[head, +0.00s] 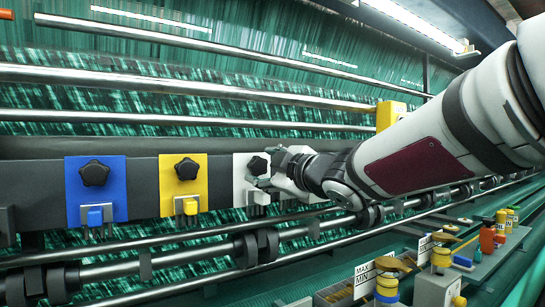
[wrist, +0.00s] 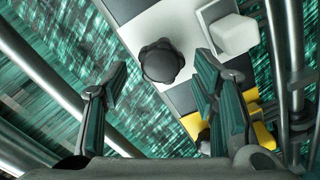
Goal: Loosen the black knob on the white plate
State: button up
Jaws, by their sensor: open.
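The white plate (head: 239,184) is mounted on a dark horizontal beam, to the right of a yellow and a blue plate. Its black knob (head: 258,166) sits on its upper part, with a white block (head: 258,198) below. My gripper (head: 268,172) is at the right of the knob in the head view and partly overlaps the plate. In the wrist view the black knob (wrist: 161,61) lies ahead, between the lines of the two open fingers (wrist: 160,80). The fingers appear apart from the knob, and nothing is held. The white block (wrist: 233,34) is right of the knob there.
The yellow plate (head: 170,201) and the blue plate (head: 74,198) carry similar black knobs. Metal rollers (head: 150,86) run above the beam, and a bar with dark collars (head: 200,250) runs below. Bottles and yellow-lidded containers (head: 387,287) stand at lower right.

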aim_at(258, 166)
jog(key=shift+w+f, duration=0.1)
jog(key=shift+w, duration=0.05)
jog(key=shift+b+x, duration=0.4)
jog(key=shift+x, duration=0.8)
grip_shut()
